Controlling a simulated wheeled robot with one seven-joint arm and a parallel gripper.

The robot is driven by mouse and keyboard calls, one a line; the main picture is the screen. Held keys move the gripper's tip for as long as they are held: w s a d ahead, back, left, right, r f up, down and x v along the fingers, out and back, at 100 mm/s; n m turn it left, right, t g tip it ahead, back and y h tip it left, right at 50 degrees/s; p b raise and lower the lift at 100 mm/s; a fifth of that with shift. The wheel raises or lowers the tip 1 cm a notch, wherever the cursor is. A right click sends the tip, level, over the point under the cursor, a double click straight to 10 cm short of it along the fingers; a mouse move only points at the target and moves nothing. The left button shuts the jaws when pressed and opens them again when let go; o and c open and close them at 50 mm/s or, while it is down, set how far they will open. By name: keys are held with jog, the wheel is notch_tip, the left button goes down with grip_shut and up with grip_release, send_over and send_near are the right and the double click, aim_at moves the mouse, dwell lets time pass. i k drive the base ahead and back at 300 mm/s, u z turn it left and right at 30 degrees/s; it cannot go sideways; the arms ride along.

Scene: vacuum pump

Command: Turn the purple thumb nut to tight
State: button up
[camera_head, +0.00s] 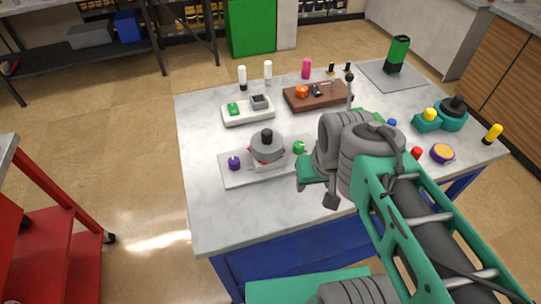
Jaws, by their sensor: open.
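The purple thumb nut (234,163) is a small dark purple knob near the left end of a light grey base plate (232,178). The round grey vacuum pump (267,147), with a black top and a red spot on its front, stands on the same plate, just right of the nut. My gripper (318,182) is right of the pump, above the table, partly hidden by my own wrist. It is open and well apart from the nut. The nut's thread and how tight it is are too small to tell.
A green knob (299,147) is right of the pump. Behind stand a white tray (249,117) and a brown board (318,102) with small parts. The white tabletop (215,225) is clear at front left.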

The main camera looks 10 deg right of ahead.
aim_at(234, 163)
jog(key=k, duration=1.15)
jog(key=u, duration=1)
jog(key=i, duration=1.3)
jog(key=z, duration=0.6)
